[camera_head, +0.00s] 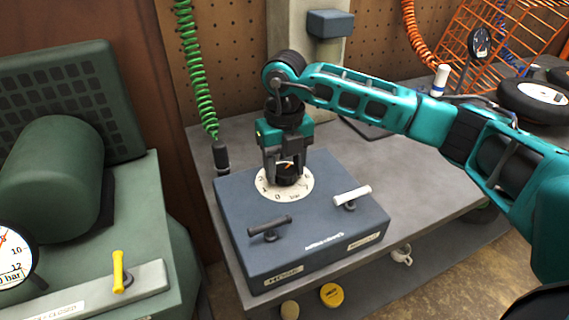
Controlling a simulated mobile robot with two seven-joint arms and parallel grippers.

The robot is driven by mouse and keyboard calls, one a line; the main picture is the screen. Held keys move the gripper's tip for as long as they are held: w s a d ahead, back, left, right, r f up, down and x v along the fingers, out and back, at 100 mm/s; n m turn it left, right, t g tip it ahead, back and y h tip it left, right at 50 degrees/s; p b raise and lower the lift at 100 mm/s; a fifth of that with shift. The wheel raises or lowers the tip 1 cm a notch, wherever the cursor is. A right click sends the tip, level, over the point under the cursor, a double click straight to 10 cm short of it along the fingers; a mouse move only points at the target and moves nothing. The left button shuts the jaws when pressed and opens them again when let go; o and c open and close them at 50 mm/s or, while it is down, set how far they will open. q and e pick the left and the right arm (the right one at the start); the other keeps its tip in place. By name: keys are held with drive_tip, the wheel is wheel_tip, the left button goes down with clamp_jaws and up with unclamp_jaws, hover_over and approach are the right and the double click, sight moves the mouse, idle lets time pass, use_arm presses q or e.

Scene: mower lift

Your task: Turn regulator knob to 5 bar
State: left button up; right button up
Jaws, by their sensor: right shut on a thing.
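The regulator knob (287,180) is a small dark knob with an orange mark, at the middle of a round white dial (278,196) on top of a blue-grey box (305,249). Numbers ring the dial, with a 0 at its front edge. My right gripper (287,174) points straight down over the dial and is shut on the knob, one finger on each side. The fingers and palm hide part of the knob and the dial's far side, so the exact setting cannot be read. My left gripper is not in view.
A black lever (269,228) and a white lever (352,197) stand on the box near the dial. A green hose (195,75) hangs behind, ending in a dark fitting (221,156). A green machine (60,185) with a yellow lever (119,270) stands left.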

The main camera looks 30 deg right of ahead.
sight(284, 169)
drive_tip(key=shift+m, duration=0.3)
drive_tip(key=o, duration=1)
drive_tip(key=shift+r, duration=0.1)
wheel_tip(284, 169, up, 13)
drive_tip(key=shift+f+p, duration=0.1)
drive_tip(key=shift+p, duration=0.25)
